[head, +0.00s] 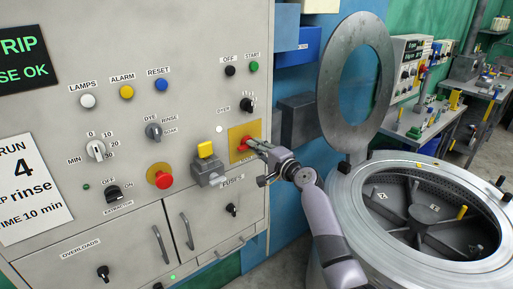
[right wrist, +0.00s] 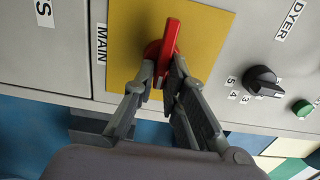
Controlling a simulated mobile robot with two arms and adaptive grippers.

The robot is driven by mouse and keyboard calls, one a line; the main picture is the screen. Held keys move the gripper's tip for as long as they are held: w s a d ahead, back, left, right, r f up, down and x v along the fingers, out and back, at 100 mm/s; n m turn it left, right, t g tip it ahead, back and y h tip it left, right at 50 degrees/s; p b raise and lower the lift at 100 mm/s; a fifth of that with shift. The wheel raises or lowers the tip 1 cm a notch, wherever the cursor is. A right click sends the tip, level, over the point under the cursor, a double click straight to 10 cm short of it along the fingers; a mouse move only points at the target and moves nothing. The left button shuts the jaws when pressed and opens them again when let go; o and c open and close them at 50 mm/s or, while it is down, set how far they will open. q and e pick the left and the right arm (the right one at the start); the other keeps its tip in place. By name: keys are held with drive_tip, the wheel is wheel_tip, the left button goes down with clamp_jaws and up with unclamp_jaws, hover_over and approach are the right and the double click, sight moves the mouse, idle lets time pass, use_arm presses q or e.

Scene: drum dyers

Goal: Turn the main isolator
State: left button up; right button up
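The main isolator is a red handle (head: 239,142) on a yellow plate (head: 234,132) at the right of the grey panel. In the right wrist view the red handle (right wrist: 168,40) stands on its yellow plate (right wrist: 125,30), beside the label "MAIN". My right gripper (head: 254,146) is at the handle. In the right wrist view its two fingers (right wrist: 163,72) lie on either side of the handle's near end and look closed on it. The fingers hide part of the handle's round base. My left gripper is not in view.
A yellow-topped grey fitting (head: 207,172) and a red push button (head: 160,176) sit left of the isolator. A black dyer knob (right wrist: 262,80) is beside the plate. An open round drum machine (head: 345,200) stands right of my right arm, its ring lid (head: 333,85) raised.

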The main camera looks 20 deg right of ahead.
drive_tip(key=o, duration=0.4)
drive_tip(key=shift+c, duration=0.2)
drive_tip(key=shift+s+d, duration=0.1)
drive_tip(key=v, duration=1.1)
drive_tip(key=shift+s, duration=0.4)
